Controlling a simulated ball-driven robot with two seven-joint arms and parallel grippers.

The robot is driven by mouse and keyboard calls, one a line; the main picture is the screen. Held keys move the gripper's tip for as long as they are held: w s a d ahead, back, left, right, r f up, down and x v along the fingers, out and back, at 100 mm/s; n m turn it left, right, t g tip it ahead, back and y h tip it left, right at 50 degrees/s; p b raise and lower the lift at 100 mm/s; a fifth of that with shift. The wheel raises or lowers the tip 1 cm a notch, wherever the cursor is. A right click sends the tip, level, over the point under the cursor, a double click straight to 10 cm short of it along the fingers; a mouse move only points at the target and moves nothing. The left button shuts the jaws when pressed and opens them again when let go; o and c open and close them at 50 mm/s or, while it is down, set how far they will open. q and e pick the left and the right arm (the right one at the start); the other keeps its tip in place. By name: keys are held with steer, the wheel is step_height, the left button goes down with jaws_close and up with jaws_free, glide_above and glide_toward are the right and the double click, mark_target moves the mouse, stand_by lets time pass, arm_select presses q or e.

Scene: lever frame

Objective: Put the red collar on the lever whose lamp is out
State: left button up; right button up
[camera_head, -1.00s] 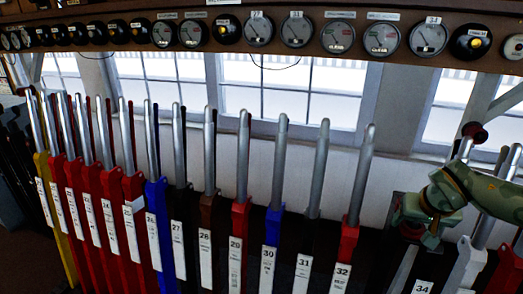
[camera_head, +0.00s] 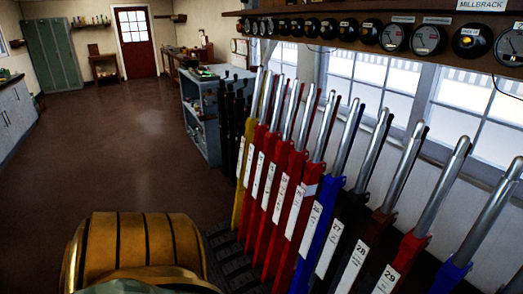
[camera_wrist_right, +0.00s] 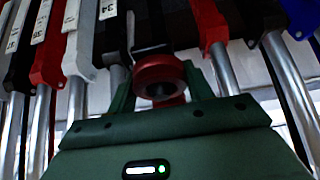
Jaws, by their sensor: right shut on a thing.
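My right gripper (camera_wrist_right: 158,88) shows in the right wrist view, shut on the red collar (camera_wrist_right: 160,68). The collar is a thick red ring with a dark centre, held between the green fingers. It is close to the lever with plate 34 (camera_wrist_right: 108,8); I cannot tell whether it is around any lever. In the head view a row of levers stands at the right, including the blue lever (camera_head: 316,220) and the brown lever 28 (camera_head: 363,245). Neither gripper shows there. I cannot tell which lamp is out.
The instrument shelf (camera_head: 340,10) runs above the levers, with dials and round black units; one unit (camera_head: 469,42) shows amber. A grey-blue shelf unit (camera_head: 203,125) stands beyond the row. The brown floor (camera_head: 120,150) at left is clear, up to a red door (camera_head: 137,42).

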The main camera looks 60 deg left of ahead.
step_height(320, 180, up, 9)
steer(key=p, duration=0.6)
steer(key=shift+f, duration=0.15)
steer(key=shift+f, duration=0.15)
